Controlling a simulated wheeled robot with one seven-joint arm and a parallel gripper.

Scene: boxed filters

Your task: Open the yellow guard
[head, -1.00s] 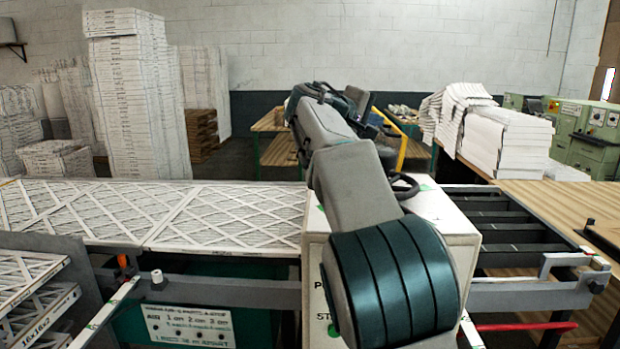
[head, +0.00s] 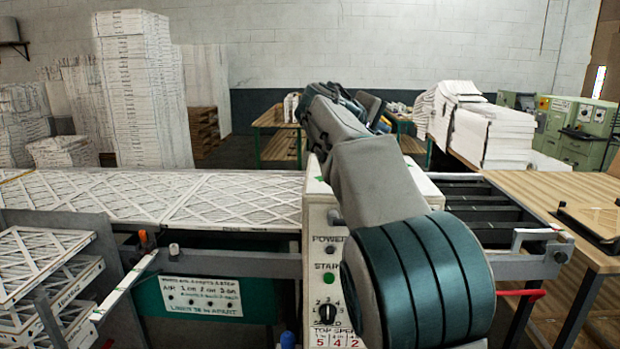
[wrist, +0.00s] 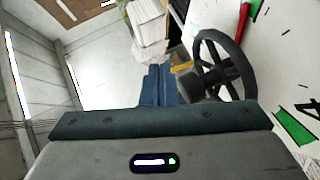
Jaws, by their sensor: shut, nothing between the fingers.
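My gripper is at the far end of my raised arm, above the machine's white control box (head: 318,208), and is mostly hidden by the arm in the head view. In the wrist view my gripper (wrist: 158,72) shows two blue fingers closed together with nothing between them. A black handwheel (wrist: 235,62) stands just right of the fingers in that view. I cannot make out the yellow guard in the head view, where my arm blocks part of the machine. A small yellow patch (wrist: 181,68) shows beyond the fingertips; I cannot tell if it is the guard.
Boxed filters cover the conveyor (head: 150,203) at the left. Dark rollers (head: 475,210) lie right of the control box. A wooden table (head: 545,195) is at the right. A filter rack (head: 45,265) stands near left. A red bar (head: 515,293) sticks out low at the right.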

